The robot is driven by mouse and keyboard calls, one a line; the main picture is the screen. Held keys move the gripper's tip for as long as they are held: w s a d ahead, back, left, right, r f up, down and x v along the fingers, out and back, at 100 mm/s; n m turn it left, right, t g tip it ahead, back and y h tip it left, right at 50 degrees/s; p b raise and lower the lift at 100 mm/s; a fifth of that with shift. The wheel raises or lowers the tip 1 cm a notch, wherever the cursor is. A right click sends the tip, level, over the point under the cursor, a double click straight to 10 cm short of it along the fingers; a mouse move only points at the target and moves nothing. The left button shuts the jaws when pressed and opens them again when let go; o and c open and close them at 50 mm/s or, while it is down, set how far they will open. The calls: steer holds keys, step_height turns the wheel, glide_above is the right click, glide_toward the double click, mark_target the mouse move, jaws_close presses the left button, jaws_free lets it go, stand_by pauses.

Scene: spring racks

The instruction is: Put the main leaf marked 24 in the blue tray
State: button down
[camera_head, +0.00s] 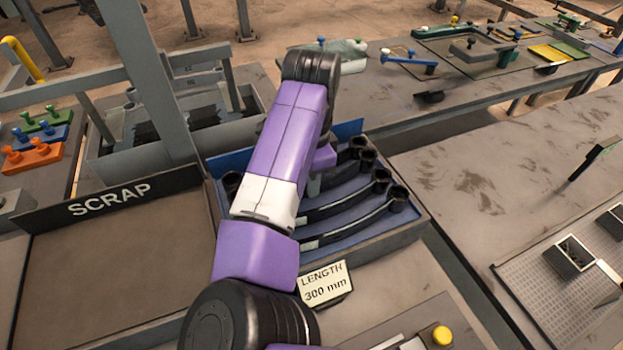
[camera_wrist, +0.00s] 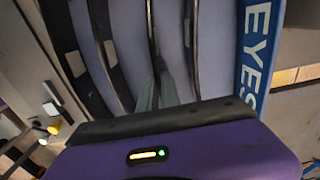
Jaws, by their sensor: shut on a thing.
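The blue tray (camera_head: 349,129) holds several dark curved leaves with rolled eyes at their right ends. One leaf (camera_head: 362,221) lies at the front of the row. My arm reaches over the tray and hides its left middle part. In the wrist view my gripper (camera_wrist: 160,88) is down among the leaves, its grey fingers shut on a thin dark leaf (camera_wrist: 153,32) seen edge-on. Other leaves lie on both sides of it. The blue wall lettered EYES (camera_wrist: 257,42) runs along the right. No number 24 is legible on any leaf.
A tray lettered SCRAP (camera_head: 110,200) stands empty at the left. A card (camera_head: 325,288) reading LENGTH 300 mm is in front of the leaves. Orange, blue and green racks (camera_head: 35,158) stand at far left. Benches with tools lie behind and right.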

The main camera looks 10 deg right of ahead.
steer(key=c, duration=1.6)
jaws_free()
steer(key=shift+f, duration=0.1)
steer(key=shift+o, duration=0.2)
step_height(320, 180, up, 12)
steer(key=shift+b, duration=0.35)
